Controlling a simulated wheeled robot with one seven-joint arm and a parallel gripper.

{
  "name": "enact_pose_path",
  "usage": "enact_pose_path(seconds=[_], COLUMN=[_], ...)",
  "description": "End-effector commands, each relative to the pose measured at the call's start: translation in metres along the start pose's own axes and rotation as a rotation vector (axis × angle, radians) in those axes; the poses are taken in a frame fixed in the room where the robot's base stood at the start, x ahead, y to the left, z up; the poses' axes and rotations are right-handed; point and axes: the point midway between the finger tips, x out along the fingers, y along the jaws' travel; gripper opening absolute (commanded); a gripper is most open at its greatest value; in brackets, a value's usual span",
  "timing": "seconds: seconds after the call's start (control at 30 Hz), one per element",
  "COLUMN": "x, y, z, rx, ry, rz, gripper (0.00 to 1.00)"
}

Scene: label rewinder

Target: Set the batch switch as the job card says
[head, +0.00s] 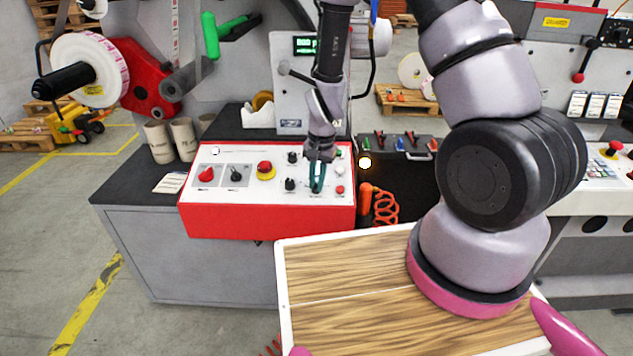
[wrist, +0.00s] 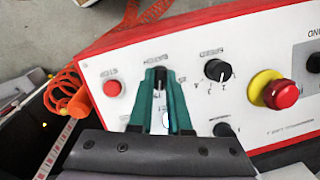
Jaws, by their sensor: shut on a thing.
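The red control box (head: 270,222) with a white face stands on the bench. In the wrist view my gripper (wrist: 160,82) has its teal fingers on either side of a small black rotary knob (wrist: 160,76), shut on it. A label above this knob is too small to read, so I cannot confirm it is the batch switch. In the head view my gripper (head: 317,178) is at the right part of the panel and hides that knob. A small printed card (head: 171,182) lies on the bench left of the box; its text is unreadable.
Close by are a numbered black knob (wrist: 218,70), a red button (wrist: 113,88) and a red emergency stop on yellow (wrist: 282,93). An orange handle with a coiled cord (head: 384,206) hangs right of the box. Cardboard cores (head: 159,143) stand left.

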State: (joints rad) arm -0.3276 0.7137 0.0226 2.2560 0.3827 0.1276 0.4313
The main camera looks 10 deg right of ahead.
Motion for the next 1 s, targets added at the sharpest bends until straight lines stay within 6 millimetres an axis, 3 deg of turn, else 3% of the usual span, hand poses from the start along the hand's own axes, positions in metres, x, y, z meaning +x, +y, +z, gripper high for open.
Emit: enact_pose_path(seconds=[0.27,0.3,0.37,0.4,0.77,1.0], x=[0.0,0.0,0.0,0.0,-0.004,-0.043], y=[0.0,0.0,0.0,0.0,-0.001,-0.002], z=[0.0,0.0,0.0,0.0,0.0,-0.001], rx=[0.0,0.0,0.0,0.0,0.0,-0.002], ry=[0.0,0.0,0.0,0.0,0.001,0.005], rz=[-0.001,-0.001,-0.001,-0.001,-0.001,-0.004], gripper=[0.0,0.2,0.43,0.46,0.46,0.46])
